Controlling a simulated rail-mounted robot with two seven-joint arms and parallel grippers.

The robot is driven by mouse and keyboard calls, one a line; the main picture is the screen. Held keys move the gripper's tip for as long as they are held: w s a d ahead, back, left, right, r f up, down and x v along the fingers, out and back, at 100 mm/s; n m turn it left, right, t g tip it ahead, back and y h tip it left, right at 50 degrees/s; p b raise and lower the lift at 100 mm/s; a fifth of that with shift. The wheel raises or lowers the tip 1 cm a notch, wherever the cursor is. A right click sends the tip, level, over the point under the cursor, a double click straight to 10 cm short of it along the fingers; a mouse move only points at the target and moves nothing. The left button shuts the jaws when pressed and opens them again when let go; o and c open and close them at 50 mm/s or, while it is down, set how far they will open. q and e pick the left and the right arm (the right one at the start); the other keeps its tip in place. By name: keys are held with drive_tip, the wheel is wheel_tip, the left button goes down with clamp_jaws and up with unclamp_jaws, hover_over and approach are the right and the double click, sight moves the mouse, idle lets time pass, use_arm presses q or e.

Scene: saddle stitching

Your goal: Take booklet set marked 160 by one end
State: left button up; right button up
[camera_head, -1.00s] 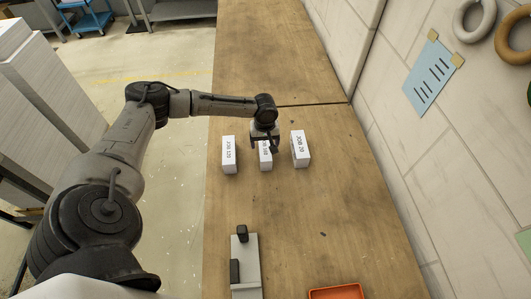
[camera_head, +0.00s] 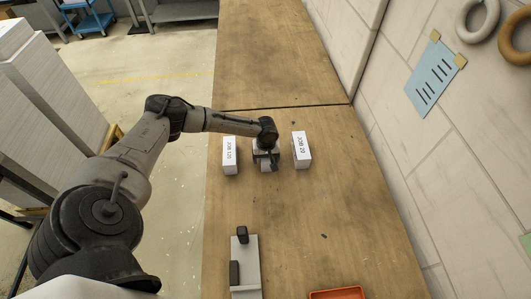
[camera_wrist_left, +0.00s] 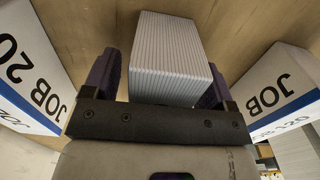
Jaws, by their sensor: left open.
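Three white booklet sets stand in a row on the wooden bench. The middle set (camera_head: 266,168) is mostly covered by my left gripper (camera_head: 266,156) in the head view, and its label cannot be read now. In the left wrist view, the ridged sheet edges of the middle set (camera_wrist_left: 168,55) show between the two dark fingers of my left gripper (camera_wrist_left: 162,78). The fingers are open, one on each side of it. The left set (camera_head: 229,155) reads JOB 120. My right gripper is not in view.
The neighbouring sets stand close on both sides of the left gripper. A grey device with black parts (camera_head: 246,270) and an orange tray (camera_head: 336,293) are at the near end of the bench (camera_head: 310,215). A wall with a blue sheet (camera_head: 434,74) runs along the right.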

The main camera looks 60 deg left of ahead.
use_arm(q)
drive_tip(key=shift+c, duration=0.4)
drive_tip(key=c, duration=1.2)
drive_tip(key=shift+o, duration=0.2)
